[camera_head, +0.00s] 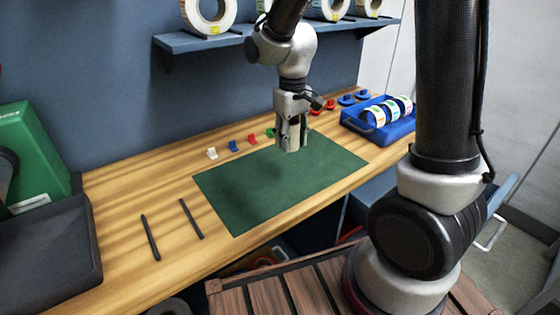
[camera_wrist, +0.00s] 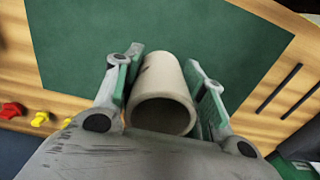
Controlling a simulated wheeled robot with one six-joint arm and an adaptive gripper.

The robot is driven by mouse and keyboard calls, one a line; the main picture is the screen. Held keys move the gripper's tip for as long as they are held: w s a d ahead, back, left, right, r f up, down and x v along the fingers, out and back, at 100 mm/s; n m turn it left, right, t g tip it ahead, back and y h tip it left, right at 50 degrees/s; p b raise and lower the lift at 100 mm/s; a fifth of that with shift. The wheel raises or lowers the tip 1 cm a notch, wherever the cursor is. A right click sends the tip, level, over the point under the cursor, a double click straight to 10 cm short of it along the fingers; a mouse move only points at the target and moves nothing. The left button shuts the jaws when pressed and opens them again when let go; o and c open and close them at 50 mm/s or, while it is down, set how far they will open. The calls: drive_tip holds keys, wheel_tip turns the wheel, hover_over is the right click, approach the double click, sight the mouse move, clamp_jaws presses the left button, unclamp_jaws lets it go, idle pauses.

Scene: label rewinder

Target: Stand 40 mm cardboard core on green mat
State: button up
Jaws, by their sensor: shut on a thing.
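A beige cardboard core (camera_wrist: 160,77) is between the two fingers of my gripper (camera_wrist: 163,88) in the wrist view. My gripper is shut on it, with the green-padded fingers on either side of the tube. The open end of the core faces the wrist camera. In the head view my gripper (camera_head: 291,146) points down over the green mat (camera_head: 235,195), towards its back right part. The mat also fills much of the wrist view (camera_wrist: 80,40). I cannot tell whether the core touches the mat.
Small coloured clips (camera_head: 234,146) line the bench behind the mat. Two dark rods (camera_head: 150,237) lie left of it. A blue tray (camera_head: 378,131) with label rolls stands at the back right. A shelf (camera_head: 205,41) with rolls hangs above. A green machine (camera_head: 35,150) stands left.

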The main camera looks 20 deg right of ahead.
sight(290, 175)
wheel_tip(290, 175, down, 10)
drive_tip(key=shift+r, duration=0.2)
drive_tip(key=shift+f, duration=0.1)
drive_tip(key=o, duration=0.9)
drive_tip(key=shift+c, duration=0.2)
wheel_tip(290, 175, up, 12)
drive_tip(key=s+d+r+m+t, duration=0.1)
drive_tip(key=s+d+r+t, duration=0.1)
drive_tip(key=s+d+r, duration=0.4)
drive_tip(key=s+d+r+m+t, duration=0.2)
drive_tip(key=s+d+r, duration=0.4)
drive_tip(key=s, duration=0.6)
drive_tip(key=shift+s+d+r+m, duration=0.3)
drive_tip(key=shift+s+d+r, duration=0.1)
drive_tip(key=shift+d, duration=0.15)
